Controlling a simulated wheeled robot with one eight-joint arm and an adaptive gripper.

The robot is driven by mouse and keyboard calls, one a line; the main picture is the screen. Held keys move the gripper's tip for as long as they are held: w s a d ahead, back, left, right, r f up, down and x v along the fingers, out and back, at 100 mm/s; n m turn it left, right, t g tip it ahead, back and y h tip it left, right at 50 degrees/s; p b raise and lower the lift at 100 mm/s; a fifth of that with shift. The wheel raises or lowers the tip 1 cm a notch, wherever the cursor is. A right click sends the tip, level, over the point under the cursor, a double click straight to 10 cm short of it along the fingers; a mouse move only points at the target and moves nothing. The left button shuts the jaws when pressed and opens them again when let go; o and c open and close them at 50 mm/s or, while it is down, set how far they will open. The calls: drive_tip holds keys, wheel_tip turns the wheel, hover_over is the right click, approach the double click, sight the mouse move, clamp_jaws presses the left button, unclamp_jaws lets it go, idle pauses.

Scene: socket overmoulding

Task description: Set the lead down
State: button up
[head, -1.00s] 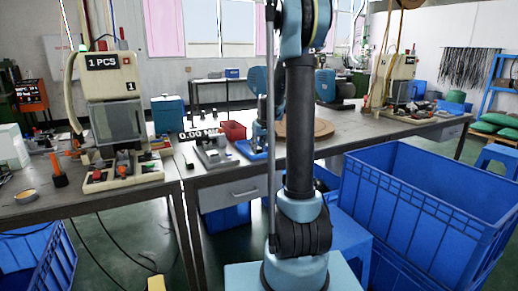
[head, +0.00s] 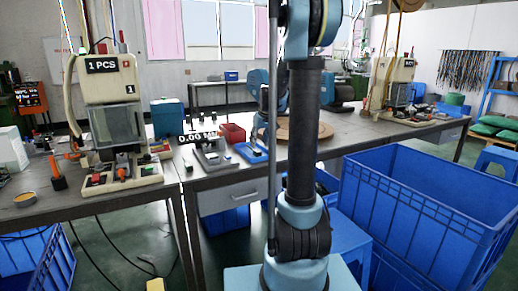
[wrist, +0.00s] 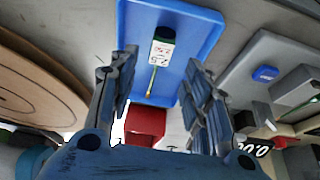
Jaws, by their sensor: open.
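In the wrist view, a small dark block with a white label (wrist: 162,48) lies in the blue tray (wrist: 200,20), with a thin yellow-green strand (wrist: 152,82) running from it toward me. It looks like the lead. My gripper (wrist: 160,75) is open, its two fingers apart on either side of the strand, with nothing seen clasped between them. The exact height of the fingers above the tray cannot be told. In the head view the blue tray (head: 251,152) is on the table, and my arm hides my fingertips.
A red bin (wrist: 146,122) stands beside the tray. A round wooden board (wrist: 35,85) is on one side and a grey scale (wrist: 262,75) on the other. In the head view, a moulding machine (head: 115,115) stands left and a large blue crate (head: 430,200) is right.

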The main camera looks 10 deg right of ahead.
drive_tip(key=a+v, duration=0.1)
drive_tip(key=v, duration=0.5)
drive_tip(key=s+f+m, duration=0.2)
drive_tip(key=s+f, duration=0.1)
drive_tip(key=s, duration=1.9)
drive_tip(key=s+f+g, duration=0.1)
drive_tip(key=s+f, duration=0.5)
drive_tip(key=s, duration=0.3)
drive_tip(key=s+f+m+g+h, duration=0.1)
drive_tip(key=s+f, duration=0.5)
drive_tip(key=s, duration=0.3)
drive_tip(key=shift+s+d, duration=0.35)
drive_tip(key=shift+d, duration=0.05)
drive_tip(key=shift+f, duration=0.1)
